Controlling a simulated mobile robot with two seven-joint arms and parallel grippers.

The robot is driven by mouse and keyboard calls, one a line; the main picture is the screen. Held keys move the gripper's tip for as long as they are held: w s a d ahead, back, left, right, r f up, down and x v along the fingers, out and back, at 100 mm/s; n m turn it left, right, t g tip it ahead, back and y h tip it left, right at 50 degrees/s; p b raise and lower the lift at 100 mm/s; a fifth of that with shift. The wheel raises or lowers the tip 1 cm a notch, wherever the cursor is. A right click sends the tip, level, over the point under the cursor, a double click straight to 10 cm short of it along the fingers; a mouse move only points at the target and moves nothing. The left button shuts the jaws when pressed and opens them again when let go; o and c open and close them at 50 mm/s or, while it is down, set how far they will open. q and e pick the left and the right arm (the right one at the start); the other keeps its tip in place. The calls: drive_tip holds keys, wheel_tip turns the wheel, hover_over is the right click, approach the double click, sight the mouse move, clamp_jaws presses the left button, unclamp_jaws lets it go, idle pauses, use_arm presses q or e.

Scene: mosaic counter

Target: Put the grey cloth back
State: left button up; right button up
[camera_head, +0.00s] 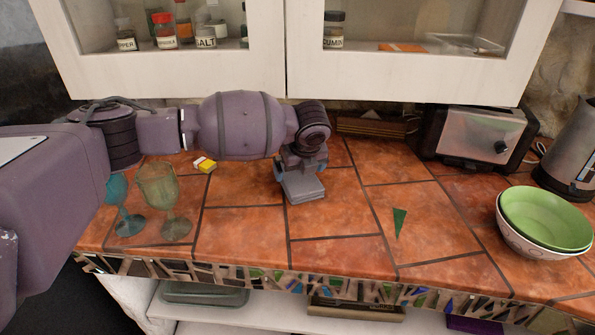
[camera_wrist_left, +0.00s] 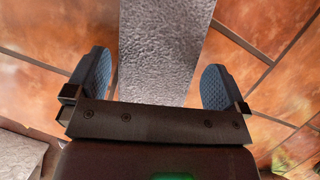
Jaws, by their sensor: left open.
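The grey cloth (camera_head: 304,189) looks like a flat, folded grey block lying on the terracotta-tiled counter near the middle of the head view. My left gripper (camera_head: 302,167) points down directly over it and hides part of it. In the left wrist view the cloth (camera_wrist_left: 162,45) is a grey textured strip running between the two blue finger pads of my left gripper (camera_wrist_left: 152,84). The fingers are apart, one on each side of it, with a gap to each. I cannot tell the exact height of the fingers. My right gripper is in neither view.
A teal glass (camera_head: 123,205) and a green goblet (camera_head: 164,203) stand under my left arm. A yellow box (camera_head: 204,164) lies behind. A green bowl (camera_head: 546,217), toaster (camera_head: 480,135) and kettle (camera_head: 575,150) are right. White cabinets (camera_head: 180,80) hang above. Counter between cloth and bowls is mostly clear.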

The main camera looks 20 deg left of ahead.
use_arm(q)
drive_tip(key=s+d, duration=0.2)
drive_tip(key=s+d+p, duration=0.1)
drive_tip(key=s+d, duration=0.1)
drive_tip(key=s, duration=0.1)
drive_tip(key=s+d+r, duration=0.1)
drive_tip(key=s+d, duration=0.1)
drive_tip(key=s, duration=0.1)
drive_tip(key=shift+s+d+p, duration=0.15)
drive_tip(key=shift+d+p, duration=0.15)
drive_tip(key=shift+d, duration=0.05)
drive_tip(key=shift+s+d, duration=0.2)
drive_tip(key=shift+s, duration=0.1)
drive_tip(key=shift+s+d+f, duration=0.1)
drive_tip(key=shift+s+d, duration=0.2)
drive_tip(key=shift+s, duration=0.05)
